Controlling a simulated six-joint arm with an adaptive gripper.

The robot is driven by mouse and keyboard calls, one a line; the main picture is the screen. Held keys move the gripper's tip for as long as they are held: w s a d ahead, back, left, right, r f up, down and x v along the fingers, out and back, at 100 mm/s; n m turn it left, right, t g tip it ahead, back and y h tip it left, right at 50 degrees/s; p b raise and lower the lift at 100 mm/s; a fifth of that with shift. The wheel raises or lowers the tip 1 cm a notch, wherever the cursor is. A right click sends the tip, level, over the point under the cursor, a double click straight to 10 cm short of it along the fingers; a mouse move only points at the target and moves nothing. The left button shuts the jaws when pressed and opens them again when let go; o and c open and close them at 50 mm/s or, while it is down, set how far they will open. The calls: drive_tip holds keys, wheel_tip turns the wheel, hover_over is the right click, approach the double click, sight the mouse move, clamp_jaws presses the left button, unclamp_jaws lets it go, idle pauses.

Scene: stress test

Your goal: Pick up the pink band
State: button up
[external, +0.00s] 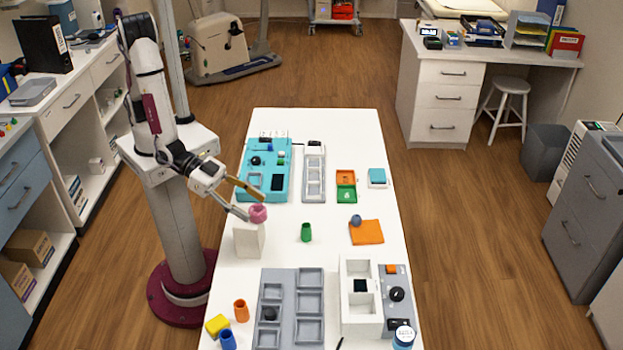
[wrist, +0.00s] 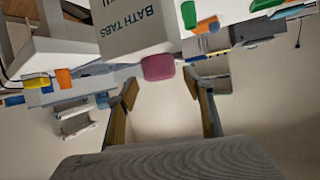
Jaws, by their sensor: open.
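The pink band (external: 258,213) is a small rounded ring shape on top of a white box (external: 248,240) at the left side of the white table. In the wrist view the pink band (wrist: 158,67) shows at the edge of the box (wrist: 140,28), which carries the print "BATH TABS". My gripper (external: 255,207) is open, with its fingertips close to the band. In the wrist view my gripper (wrist: 163,85) has its fingers apart, with the band just beyond and between the tips. I cannot tell whether either finger touches it.
A green cup (external: 306,232) stands to the right, and an orange mat (external: 367,232) with a blue ball (external: 356,220) farther right. A grey compartment tray (external: 289,297) and an orange cup (external: 241,310) are nearer the front.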

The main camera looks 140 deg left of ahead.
drive_tip(key=shift+x, duration=1.45)
drive_tip(key=c, duration=1.3)
drive_tip(key=shift+o, duration=0.2)
drive_tip(key=shift+r, duration=0.1)
wheel_tip(320, 180, up, 10)
